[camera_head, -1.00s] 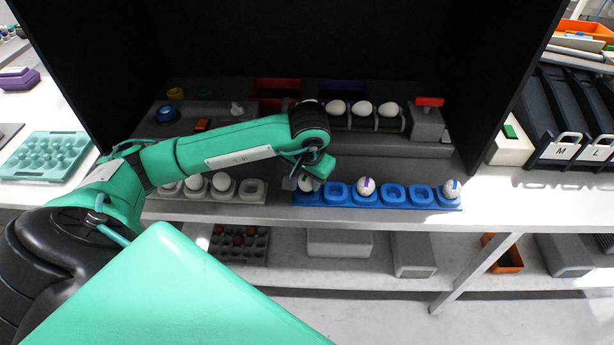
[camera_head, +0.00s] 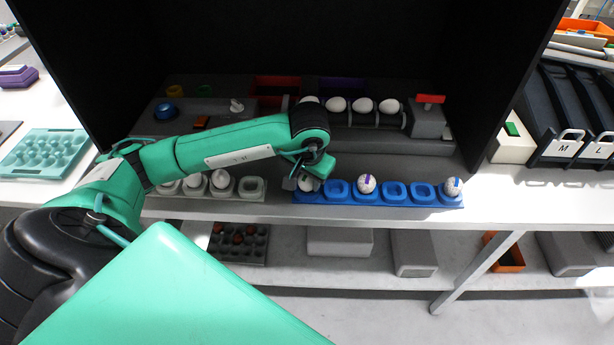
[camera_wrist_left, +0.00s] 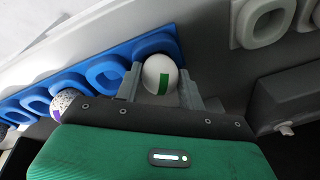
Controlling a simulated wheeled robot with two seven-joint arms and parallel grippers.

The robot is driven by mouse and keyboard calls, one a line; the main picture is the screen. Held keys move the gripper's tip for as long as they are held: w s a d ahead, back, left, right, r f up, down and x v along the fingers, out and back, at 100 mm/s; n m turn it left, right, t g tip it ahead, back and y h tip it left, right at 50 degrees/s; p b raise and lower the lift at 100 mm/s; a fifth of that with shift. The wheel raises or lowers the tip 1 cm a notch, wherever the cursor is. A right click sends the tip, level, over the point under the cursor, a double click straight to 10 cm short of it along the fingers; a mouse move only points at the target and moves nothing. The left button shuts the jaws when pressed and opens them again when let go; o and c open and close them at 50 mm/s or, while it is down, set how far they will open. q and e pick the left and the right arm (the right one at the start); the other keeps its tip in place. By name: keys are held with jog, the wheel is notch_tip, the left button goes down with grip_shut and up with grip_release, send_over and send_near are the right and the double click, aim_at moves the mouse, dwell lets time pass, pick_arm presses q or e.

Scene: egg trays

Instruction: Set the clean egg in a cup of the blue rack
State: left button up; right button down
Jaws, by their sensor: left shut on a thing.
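My left gripper (camera_wrist_left: 160,88) is shut on a plain white egg (camera_wrist_left: 159,72) with a green mark. In the head view the gripper (camera_head: 307,181) is at the left end of the blue rack (camera_head: 379,203), and the white egg (camera_head: 306,185) shows at its fingers, over the end cup. In the wrist view the egg overlaps the rim of that end cup (camera_wrist_left: 155,42); whether it touches the cup I cannot tell. A speckled egg with a purple mark (camera_head: 367,184) and one with a blue mark (camera_head: 453,187) sit in other cups. My right gripper is out of view.
A grey rack (camera_head: 252,189) with white eggs stands left of the blue rack. Several white eggs rest on a holder (camera_head: 376,121) behind. Dark cabinet walls enclose the back and sides. The rack stands near the shelf's front edge.

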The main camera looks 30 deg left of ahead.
pick_arm(q)
jog(key=o, duration=0.7)
jog(key=shift+b+v, duration=0.45)
jog(key=shift+v, duration=6.5)
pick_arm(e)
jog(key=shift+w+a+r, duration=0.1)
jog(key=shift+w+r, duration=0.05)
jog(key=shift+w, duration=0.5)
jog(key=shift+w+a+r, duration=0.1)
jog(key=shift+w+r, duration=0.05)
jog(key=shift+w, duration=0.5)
